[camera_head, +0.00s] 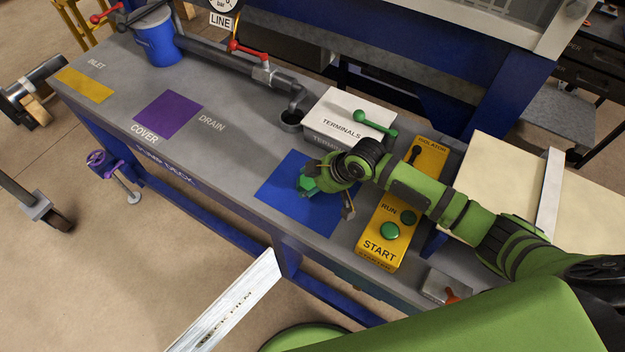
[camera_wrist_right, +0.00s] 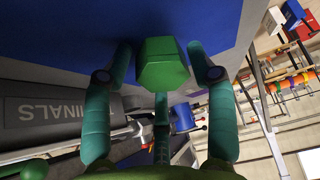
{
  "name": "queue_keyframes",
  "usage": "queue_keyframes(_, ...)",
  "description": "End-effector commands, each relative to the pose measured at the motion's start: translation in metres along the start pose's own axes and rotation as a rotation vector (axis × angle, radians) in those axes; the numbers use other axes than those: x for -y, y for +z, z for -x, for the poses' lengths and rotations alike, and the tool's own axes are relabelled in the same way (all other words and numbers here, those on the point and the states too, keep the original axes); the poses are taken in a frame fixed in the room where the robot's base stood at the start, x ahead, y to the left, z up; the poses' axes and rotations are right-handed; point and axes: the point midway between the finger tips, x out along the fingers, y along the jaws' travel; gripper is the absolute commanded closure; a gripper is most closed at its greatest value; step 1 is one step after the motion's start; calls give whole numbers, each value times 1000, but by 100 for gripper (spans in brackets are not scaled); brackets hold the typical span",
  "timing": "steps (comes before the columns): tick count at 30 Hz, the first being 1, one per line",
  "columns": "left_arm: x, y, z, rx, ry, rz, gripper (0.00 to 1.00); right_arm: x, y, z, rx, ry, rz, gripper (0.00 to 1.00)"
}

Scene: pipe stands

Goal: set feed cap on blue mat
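The feed cap, a green six-sided piece (camera_head: 307,184), is at the blue mat (camera_head: 290,207), toward its far side in the head view. Whether it rests fully on the mat is hard to tell. My right gripper (camera_head: 325,188) is over the mat with its fingers around the cap. In the right wrist view the cap (camera_wrist_right: 163,64) sits between the spread fingers (camera_wrist_right: 158,58), with a gap on each side, so the gripper looks open. My left gripper is in neither view.
A white TERMINALS box (camera_head: 340,117) with a green handle stands behind the mat. A yellow START box (camera_head: 380,250) stands right of it. A purple COVER mat (camera_head: 168,114), yellow INLET mat (camera_head: 84,85) and blue container (camera_head: 157,42) are left. Bare bench lies between purple and blue mats.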

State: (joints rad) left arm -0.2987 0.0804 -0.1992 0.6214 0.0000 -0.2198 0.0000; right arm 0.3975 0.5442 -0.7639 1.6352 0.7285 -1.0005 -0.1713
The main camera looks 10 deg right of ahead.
Motion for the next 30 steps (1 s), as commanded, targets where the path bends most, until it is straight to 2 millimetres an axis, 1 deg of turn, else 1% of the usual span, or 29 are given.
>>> queue_keyframes(7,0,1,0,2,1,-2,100,0,0,0,0,0,0,29)
queue_keyframes(11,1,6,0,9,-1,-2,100,0,0,1,0,0,0,29)
queue_keyframes(30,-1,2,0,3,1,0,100,0,0,32,0,1,0,29)
